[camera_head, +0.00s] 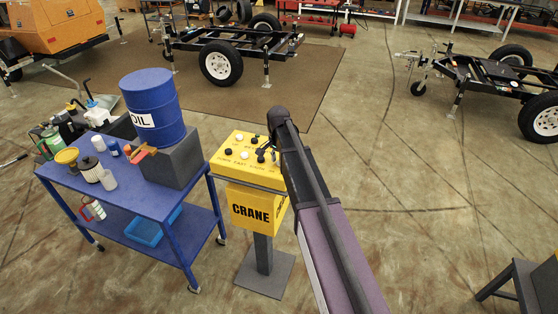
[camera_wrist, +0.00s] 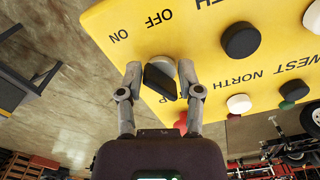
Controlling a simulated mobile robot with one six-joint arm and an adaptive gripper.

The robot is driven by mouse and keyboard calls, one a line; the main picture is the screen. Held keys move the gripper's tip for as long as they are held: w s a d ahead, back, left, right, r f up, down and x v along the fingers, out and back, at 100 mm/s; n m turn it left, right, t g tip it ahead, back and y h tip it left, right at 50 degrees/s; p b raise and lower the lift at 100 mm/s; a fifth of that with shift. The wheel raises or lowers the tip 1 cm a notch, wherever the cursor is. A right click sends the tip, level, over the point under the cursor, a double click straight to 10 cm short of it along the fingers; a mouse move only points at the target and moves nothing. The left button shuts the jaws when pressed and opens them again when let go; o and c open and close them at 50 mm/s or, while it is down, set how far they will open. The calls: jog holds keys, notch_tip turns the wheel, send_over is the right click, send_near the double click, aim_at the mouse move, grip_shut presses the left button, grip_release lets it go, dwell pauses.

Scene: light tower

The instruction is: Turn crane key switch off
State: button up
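The yellow crane control panel (camera_head: 232,163) stands on a grey post, with "CRANE" on its front. In the wrist view its yellow face (camera_wrist: 215,65) fills the upper right, with ON and OFF printed beyond the key switch. The black key (camera_wrist: 160,78) sits in a silver round base. My gripper (camera_wrist: 160,72) has one finger on each side of the key. The left finger is close to the key's edge; a small gap shows at the right one. Contact is not clear. In the head view my gripper (camera_head: 266,150) is over the panel's right part, partly hidden by my arm.
Black and white push buttons (camera_wrist: 240,40) lie right of the key on the panel. A red button is partly hidden by the right finger. A blue cart (camera_head: 140,190) with an oil drum (camera_head: 153,107) stands left of the panel.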

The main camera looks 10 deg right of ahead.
jog(key=shift+w+a+m, duration=0.1)
jog(key=shift+m, duration=0.9)
notch_tip(320, 180, up, 14)
jog(key=p, duration=1.4)
jog(key=s+f+n+b, duration=0.6)
jog(key=s+f+b, duration=0.1)
jog(key=s, duration=0.5)
jog(key=s+d+f+n+b, duration=0.1)
jog(key=s+f+n+b, duration=0.5)
jog(key=s, duration=0.7)
jog(key=shift+s+d+f+b, duration=0.2)
jog(key=shift+s+f+b, duration=0.05)
jog(key=shift+f+b, duration=0.2)
notch_tip(320, 180, up, 14)
jog(key=m+p, duration=0.4)
jog(key=p, duration=1)
send_over(278, 164)
jog(key=d, duration=0.1)
jog(key=shift+w+f, duration=0.1)
jog(key=shift+w, duration=0.15)
jog(key=shift+f+b, duration=0.2)
jog(key=shift+b, duration=0.1)
